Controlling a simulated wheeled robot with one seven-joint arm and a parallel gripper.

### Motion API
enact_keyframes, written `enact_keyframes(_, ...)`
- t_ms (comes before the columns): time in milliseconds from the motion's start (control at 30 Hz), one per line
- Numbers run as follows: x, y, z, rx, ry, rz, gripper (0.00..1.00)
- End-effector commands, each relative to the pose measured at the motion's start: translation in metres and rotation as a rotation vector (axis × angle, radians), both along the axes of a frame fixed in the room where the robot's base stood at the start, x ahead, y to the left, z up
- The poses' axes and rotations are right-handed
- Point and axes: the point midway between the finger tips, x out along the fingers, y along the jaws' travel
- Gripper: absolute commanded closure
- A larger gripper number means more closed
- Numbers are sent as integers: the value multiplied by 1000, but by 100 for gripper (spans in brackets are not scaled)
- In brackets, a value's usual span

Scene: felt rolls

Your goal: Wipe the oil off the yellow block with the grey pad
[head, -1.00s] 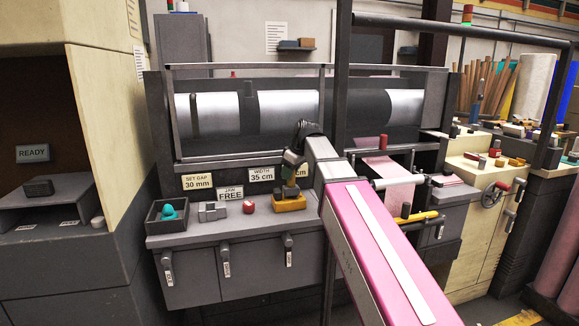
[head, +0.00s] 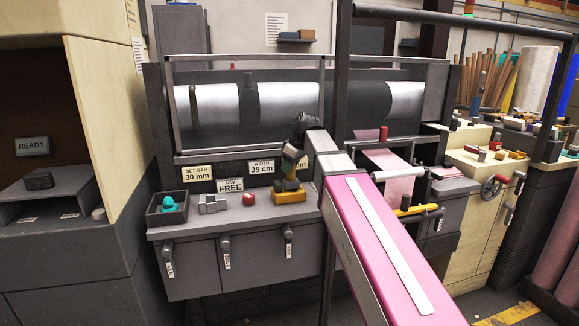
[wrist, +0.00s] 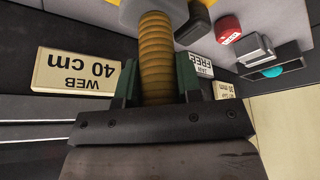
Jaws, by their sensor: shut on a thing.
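The yellow block (head: 289,197) sits on the grey shelf of the machine in the head view. Only a sliver of yellow shows at the top edge of the wrist view. My gripper (head: 293,172) is right above the block, pointing down. In the wrist view its green fingers (wrist: 155,78) are shut on the ribbed yellow-brown handle of the grey pad (wrist: 150,12). The pad is at the far end of the handle, over the block; I cannot tell whether they touch. The pad hides much of the block's top, and I cannot make out any oil.
Levers (head: 226,243) hang below. A dark post (head: 340,90) rises near my arm.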

Motion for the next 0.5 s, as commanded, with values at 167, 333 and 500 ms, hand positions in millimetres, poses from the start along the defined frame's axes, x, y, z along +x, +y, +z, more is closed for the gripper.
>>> enact_keyframes(167, 0, 0, -3, 0, 0, 0, 95)
enact_keyframes(333, 0, 0, -5, 0, 0, 0, 95)
enact_keyframes(500, 0, 0, -7, 1, 0, 0, 95)
